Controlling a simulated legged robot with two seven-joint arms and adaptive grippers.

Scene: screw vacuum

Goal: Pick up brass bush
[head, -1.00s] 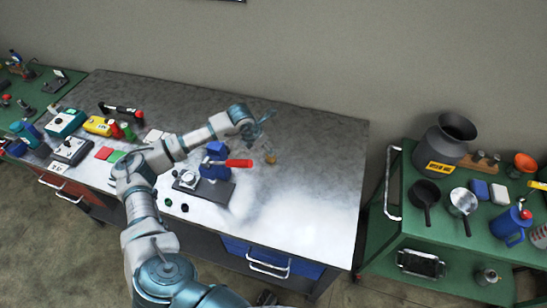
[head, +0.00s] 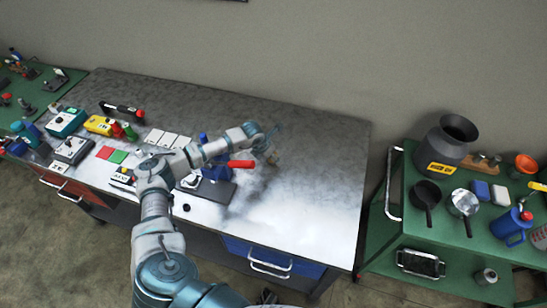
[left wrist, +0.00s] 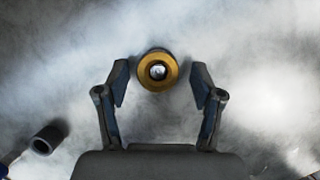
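The brass bush (left wrist: 146,77) shows in the left wrist view as a round golden ring with a dark inner ring and a bright centre. It lies in line with the gap between the fingertips of my left gripper (left wrist: 160,80), which is open with a finger on each side and clear space beside the bush. Whether the fingers are level with it or above it I cannot tell. In the head view my left gripper (head: 268,140) is over the right half of the metal workbench (head: 310,195), and the bush is largely hidden there. My right gripper is not in view.
A dark hollow cylinder (left wrist: 48,138) lies at lower left in the left wrist view. In the head view a red-handled blue tool (head: 240,164) stands just left of the gripper. The bench's right side is clear. A green cart (head: 395,240) with pots stands at right.

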